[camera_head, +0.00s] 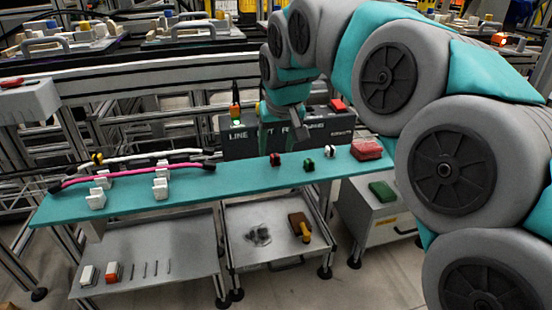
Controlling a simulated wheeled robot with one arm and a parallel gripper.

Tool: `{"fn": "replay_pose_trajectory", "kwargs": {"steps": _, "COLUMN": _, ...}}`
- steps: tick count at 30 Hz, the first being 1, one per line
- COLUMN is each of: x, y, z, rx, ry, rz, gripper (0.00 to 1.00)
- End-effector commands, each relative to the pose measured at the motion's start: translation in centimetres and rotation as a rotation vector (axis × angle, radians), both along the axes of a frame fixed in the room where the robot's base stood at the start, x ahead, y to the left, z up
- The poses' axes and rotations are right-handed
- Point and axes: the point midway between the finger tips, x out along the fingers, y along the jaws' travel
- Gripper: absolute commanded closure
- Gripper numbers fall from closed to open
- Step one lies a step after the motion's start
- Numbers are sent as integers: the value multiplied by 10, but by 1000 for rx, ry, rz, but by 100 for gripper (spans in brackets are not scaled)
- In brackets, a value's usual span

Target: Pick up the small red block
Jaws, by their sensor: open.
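A small red block (275,160) with dark sides stands upright on the teal tabletop (235,186), near its back edge. My gripper (284,126) hangs at the end of my arm, above and a little behind the small red block in the picture. It is open and apart from the block. Its fingers are small and blend with the dark panel behind, so their exact shape is hard to see.
A green block (309,165), a white block (329,151) and a larger red object (366,149) are to the right. White holders (160,187) carry pink (130,172) and white cables at left. A dark lettered box (240,143) stands behind.

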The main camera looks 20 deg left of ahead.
Motion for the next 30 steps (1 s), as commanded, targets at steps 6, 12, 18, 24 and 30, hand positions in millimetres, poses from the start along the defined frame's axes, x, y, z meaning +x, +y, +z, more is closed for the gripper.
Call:
{"fn": "replay_pose_trajectory", "kwargs": {"steps": 6, "x": 8, "y": 4, "z": -25, "rx": -3, "ry": 4, "rz": 1, "gripper": 38}}
{"fn": "replay_pose_trajectory", "kwargs": {"steps": 12, "x": 9, "y": 4, "z": -25, "rx": -1, "ry": 1, "rz": 0, "gripper": 38}}
{"fn": "replay_pose_trajectory", "kwargs": {"steps": 18, "x": 9, "y": 4, "z": -25, "rx": -1, "ry": 1, "rz": 0, "gripper": 59}}
{"fn": "replay_pose_trajectory", "kwargs": {"steps": 24, "x": 9, "y": 4, "z": -25, "rx": -1, "ry": 1, "rz": 0, "gripper": 81}}
{"fn": "replay_pose_trajectory", "kwargs": {"steps": 30, "x": 9, "y": 4, "z": -25, "rx": 0, "ry": 0, "rz": 0, "gripper": 100}}
